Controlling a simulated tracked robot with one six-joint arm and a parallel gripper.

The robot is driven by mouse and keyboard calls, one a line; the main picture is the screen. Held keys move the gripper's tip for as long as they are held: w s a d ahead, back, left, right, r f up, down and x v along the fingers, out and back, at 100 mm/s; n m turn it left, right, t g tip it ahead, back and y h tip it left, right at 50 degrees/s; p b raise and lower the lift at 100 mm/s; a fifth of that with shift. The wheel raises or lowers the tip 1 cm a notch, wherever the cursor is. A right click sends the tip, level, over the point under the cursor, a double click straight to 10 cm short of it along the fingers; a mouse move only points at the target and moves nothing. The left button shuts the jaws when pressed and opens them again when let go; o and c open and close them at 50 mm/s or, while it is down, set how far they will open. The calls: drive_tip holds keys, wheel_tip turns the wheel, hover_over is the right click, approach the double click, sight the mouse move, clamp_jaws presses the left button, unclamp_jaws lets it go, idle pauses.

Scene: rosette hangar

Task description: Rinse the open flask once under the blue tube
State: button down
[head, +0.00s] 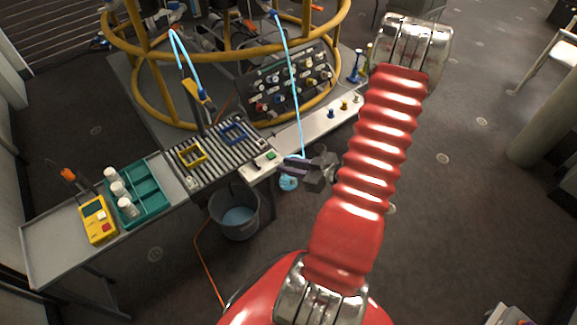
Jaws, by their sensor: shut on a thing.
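My gripper (292,165) is right of the ribbed rack, with its fingers pointing left. It is shut on a small light-blue rounded thing (288,184), which shows just below the fingers and looks like the open flask. Its mouth and tilt cannot be made out. A light-blue tube (291,75) with a dark blue fitting at its top hangs from the yellow frame. Its lower end reaches the fingers, and whether it touches the flask is unclear. Another light-blue tube (184,52) arches down at the left to a yellow-and-black holder (197,95).
A grey bucket (216,207) stands below the rack. The ribbed rack (207,165) carries a yellow square frame (193,155) and a blue one (234,133). A green tray (152,203) with white-capped bottles and a yellow meter (98,221) are left.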

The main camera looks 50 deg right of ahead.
drive_tip(key=shift+r, duration=0.2)
drive_tip(key=shift+r, duration=0.7)
drive_tip(key=shift+r, duration=0.35)
drive_tip(key=shift+r, duration=0.35)
drive_tip(key=shift+r, duration=0.15)
drive_tip(key=s+a, duration=0.1)
drive_tip(key=s, duration=0.9)
drive_tip(key=shift+a, duration=0.15)
idle(0.7)
